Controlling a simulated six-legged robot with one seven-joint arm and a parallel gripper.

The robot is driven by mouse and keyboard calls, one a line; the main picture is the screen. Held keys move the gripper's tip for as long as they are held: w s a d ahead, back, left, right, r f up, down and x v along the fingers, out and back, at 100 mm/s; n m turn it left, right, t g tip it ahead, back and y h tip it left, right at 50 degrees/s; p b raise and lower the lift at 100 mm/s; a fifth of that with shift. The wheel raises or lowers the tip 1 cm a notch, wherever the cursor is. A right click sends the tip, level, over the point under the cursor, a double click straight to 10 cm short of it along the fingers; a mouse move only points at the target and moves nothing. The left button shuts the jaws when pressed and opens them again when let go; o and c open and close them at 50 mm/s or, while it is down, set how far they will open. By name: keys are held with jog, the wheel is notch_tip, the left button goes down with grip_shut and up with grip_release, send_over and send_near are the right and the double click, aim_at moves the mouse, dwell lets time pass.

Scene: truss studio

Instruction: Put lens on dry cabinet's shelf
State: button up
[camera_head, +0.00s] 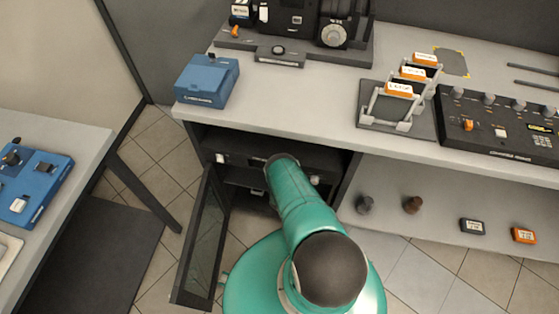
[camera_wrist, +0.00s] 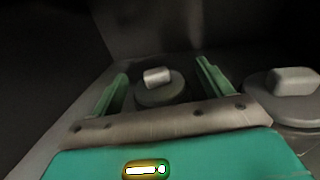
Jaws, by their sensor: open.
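The dry cabinet (camera_head: 325,160) is the dark recess under the bench, its glass door (camera_head: 203,245) swung open at left. My arm reaches into it, and my gripper is hidden from the head view. In the wrist view my gripper (camera_wrist: 161,72) is open, its green fingers apart on either side of a round grey piece with a pale block on top (camera_wrist: 157,92). This piece may be the lens; I cannot tell whether the fingers touch it. It appears to stand on the cabinet's shelf, which is dim.
A similar round piece (camera_wrist: 290,95) stands close at right in the wrist view. A blue box (camera_head: 207,82), an orange-topped rack (camera_head: 400,90) and a black control panel (camera_head: 495,125) stand on the bench. Two dark knobs (camera_head: 364,205) (camera_head: 413,205) sit on the lower right shelf.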

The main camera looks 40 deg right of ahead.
jog(key=shift+s, duration=0.1)
jog(key=v, duration=1.1)
jog(key=shift+s+a, duration=0.2)
jog(key=shift+a, duration=0.05)
jog(key=shift+s, duration=0.1)
jog(key=shift+a+r, duration=0.1)
